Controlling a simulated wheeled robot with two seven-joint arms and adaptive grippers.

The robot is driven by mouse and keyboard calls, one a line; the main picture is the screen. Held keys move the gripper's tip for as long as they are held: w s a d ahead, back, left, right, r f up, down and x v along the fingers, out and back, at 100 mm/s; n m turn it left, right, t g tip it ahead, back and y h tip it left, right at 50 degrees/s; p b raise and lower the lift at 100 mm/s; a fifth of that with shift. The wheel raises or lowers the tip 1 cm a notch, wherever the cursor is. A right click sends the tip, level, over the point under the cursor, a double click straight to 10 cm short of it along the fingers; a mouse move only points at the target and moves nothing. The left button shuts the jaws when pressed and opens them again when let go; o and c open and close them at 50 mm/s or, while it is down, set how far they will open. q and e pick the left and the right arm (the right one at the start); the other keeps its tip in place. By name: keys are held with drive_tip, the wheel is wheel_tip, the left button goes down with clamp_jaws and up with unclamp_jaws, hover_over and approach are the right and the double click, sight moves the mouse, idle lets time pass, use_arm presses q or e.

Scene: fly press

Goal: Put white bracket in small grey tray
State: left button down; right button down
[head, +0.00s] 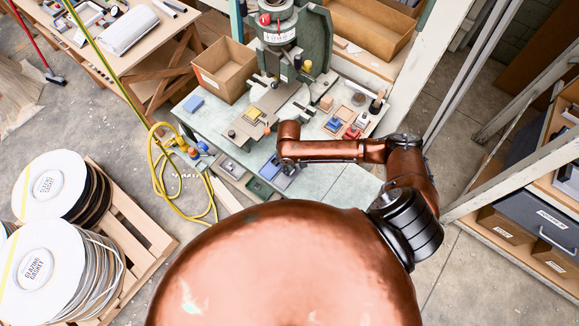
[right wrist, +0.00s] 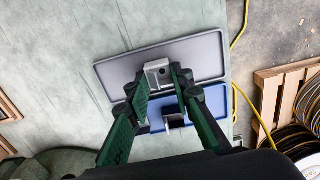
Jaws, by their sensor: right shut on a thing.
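My right gripper (right wrist: 158,76) is shut on a pale white bracket (right wrist: 157,73) with a round hole. In the right wrist view the bracket is over the small grey tray (right wrist: 205,55), near its left-middle part. I cannot tell whether it touches the tray floor. My left gripper is in neither view.
The press (head: 290,40), a cardboard box (head: 224,70) and small coloured parts (head: 334,124) stand farther back.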

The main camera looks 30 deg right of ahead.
drive_tip(key=shift+f, duration=0.15)
drive_tip(key=c, duration=1.7)
unclamp_jaws()
wheel_tip(320, 180, up, 12)
drive_tip(key=shift+r, duration=0.15)
